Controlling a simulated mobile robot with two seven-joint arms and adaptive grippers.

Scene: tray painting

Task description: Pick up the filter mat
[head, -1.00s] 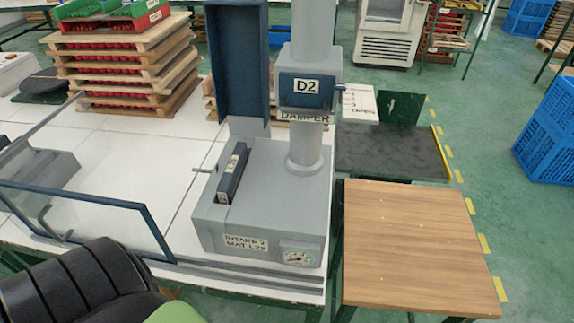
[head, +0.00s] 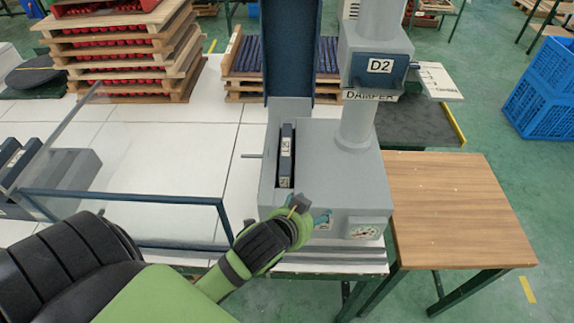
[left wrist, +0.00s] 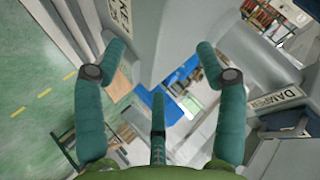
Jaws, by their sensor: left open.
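The filter mat (head: 286,160) is a narrow dark blue block with a white label. It stands in the slot on top of the grey intake housing (head: 340,185). My left gripper (head: 310,212) is at the front of this housing, nearer to me than the mat. It hides part of the housing's front label. In the left wrist view its green fingers (left wrist: 163,62) are spread with nothing between them. I cannot make out the mat in that view. My right gripper is not in view.
A dark blue raised lid (head: 291,50) stands behind the slot. The grey D2 damper column (head: 362,115) rises to its right. A glass guard with a blue frame (head: 125,196) stands to the left. A bare wooden table (head: 455,200) is at the right.

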